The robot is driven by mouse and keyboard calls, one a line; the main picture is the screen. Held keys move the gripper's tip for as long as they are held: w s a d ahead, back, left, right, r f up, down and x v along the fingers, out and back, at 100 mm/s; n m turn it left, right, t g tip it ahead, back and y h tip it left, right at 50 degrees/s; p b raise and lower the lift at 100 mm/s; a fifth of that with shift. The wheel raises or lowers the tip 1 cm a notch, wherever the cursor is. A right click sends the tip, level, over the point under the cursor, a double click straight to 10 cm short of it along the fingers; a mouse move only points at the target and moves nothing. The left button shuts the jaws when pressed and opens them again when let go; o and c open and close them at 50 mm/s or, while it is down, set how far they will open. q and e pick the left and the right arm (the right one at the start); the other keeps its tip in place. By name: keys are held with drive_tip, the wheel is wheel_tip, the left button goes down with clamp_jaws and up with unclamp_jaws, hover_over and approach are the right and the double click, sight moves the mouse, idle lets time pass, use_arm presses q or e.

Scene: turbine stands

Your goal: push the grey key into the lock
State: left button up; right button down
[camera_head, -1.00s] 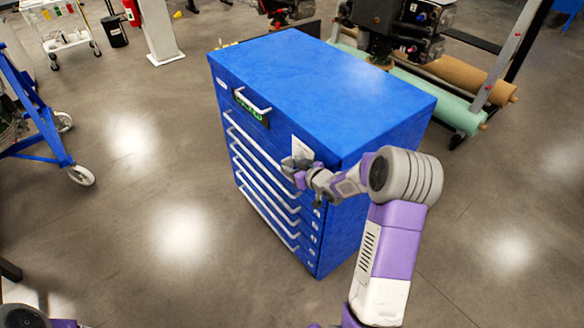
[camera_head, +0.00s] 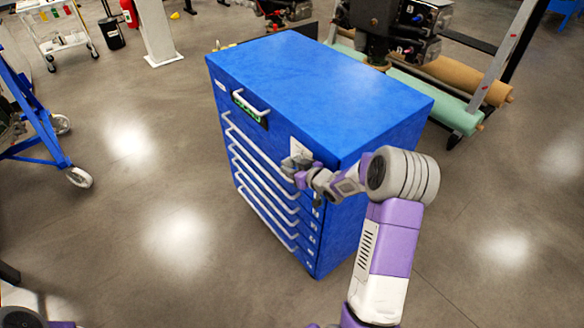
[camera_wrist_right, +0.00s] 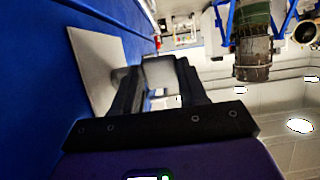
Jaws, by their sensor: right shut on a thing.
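A blue drawer cabinet (camera_head: 320,85) stands in the middle of the head view. A pale lock plate (camera_head: 300,147) is on its drawer front near the right corner; the plate also shows in the right wrist view (camera_wrist_right: 92,62). My right gripper (camera_head: 294,166) is at the cabinet front, just below the plate. In the right wrist view its dark fingers (camera_wrist_right: 158,88) are shut on the light grey key (camera_wrist_right: 160,71), close beside the plate. The fingers hide part of the key, so I cannot tell how far it sits in the lock. My left gripper is not in view.
Several white drawer handles (camera_head: 260,180) run down the cabinet front below the top handle (camera_head: 251,104). A blue wheeled stand (camera_head: 40,125) is at the left. Rolls (camera_head: 440,105) lie behind the cabinet at the right. The floor in front is clear.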

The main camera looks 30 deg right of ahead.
drive_tip(key=shift+d+r, duration=0.15)
drive_tip(key=shift+d, duration=0.4)
drive_tip(key=c, duration=0.5)
unclamp_jaws()
drive_tip(key=shift+d, duration=0.15)
drive_tip(key=shift+o, duration=0.6)
drive_tip(key=shift+a, duration=0.2)
drive_tip(key=shift+s, duration=0.1)
